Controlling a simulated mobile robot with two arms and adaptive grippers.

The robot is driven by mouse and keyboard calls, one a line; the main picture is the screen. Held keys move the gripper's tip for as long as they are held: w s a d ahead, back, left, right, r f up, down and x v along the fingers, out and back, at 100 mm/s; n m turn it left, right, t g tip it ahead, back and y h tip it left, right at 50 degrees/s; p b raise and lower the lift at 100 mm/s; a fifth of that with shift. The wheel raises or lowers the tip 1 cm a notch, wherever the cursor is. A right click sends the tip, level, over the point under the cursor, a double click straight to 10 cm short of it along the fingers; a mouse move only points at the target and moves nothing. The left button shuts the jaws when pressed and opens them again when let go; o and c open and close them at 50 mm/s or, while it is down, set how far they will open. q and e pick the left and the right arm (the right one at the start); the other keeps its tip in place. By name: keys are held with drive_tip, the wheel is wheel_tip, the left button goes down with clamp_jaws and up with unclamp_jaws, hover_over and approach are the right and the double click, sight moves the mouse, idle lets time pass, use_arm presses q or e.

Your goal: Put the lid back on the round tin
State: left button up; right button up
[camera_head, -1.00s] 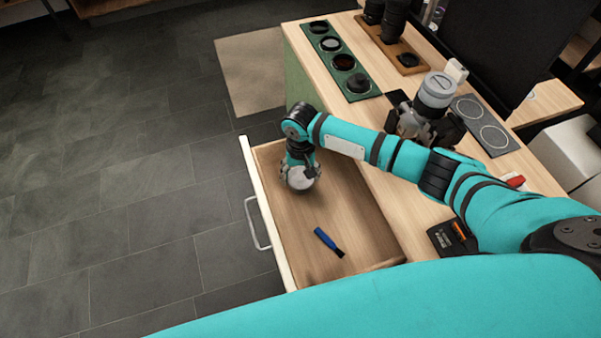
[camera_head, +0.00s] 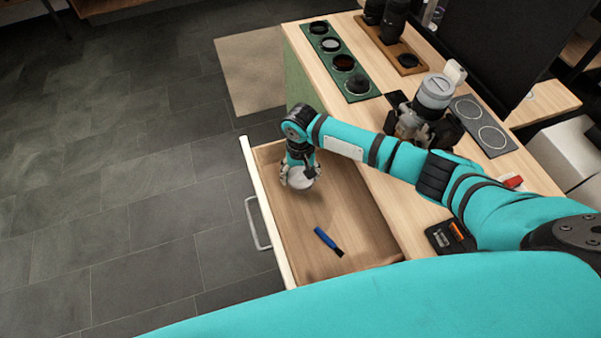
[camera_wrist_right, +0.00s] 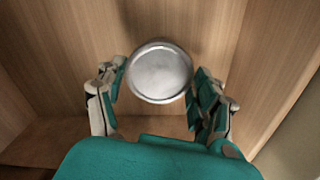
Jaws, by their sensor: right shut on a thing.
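My right gripper (camera_head: 300,183) is inside the open drawer, pointing down. It is shut on a round silver thing with a flat face and raised rim, apparently the lid (camera_wrist_right: 160,72). In the right wrist view, the fingers (camera_wrist_right: 160,97) stand on either side of it. It also shows in the head view (camera_head: 301,179), partly covered by the gripper. I cannot tell whether the tin is beneath it; no separate tin can be made out. My left gripper is not in view.
The wooden drawer (camera_head: 345,225) has a blue-handled tool (camera_head: 327,241) on its floor. On the tabletop are a green tray (camera_head: 340,62) of round items, a dark device with a grey cylinder (camera_head: 436,91), and a dark plate with two circles (camera_head: 484,122).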

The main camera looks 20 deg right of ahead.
drive_tip(key=o, duration=0.8)
drive_tip(key=shift+o, duration=0.3)
drive_tip(key=shift+r, duration=0.15)
wheel_tip(320, 180, up, 7)
drive_tip(key=p, duration=0.8)
drive_tip(key=shift+c, duration=0.3)
clamp_jaws()
idle(0.4)
drive_tip(key=shift+f, duration=0.25)
idle(0.8)
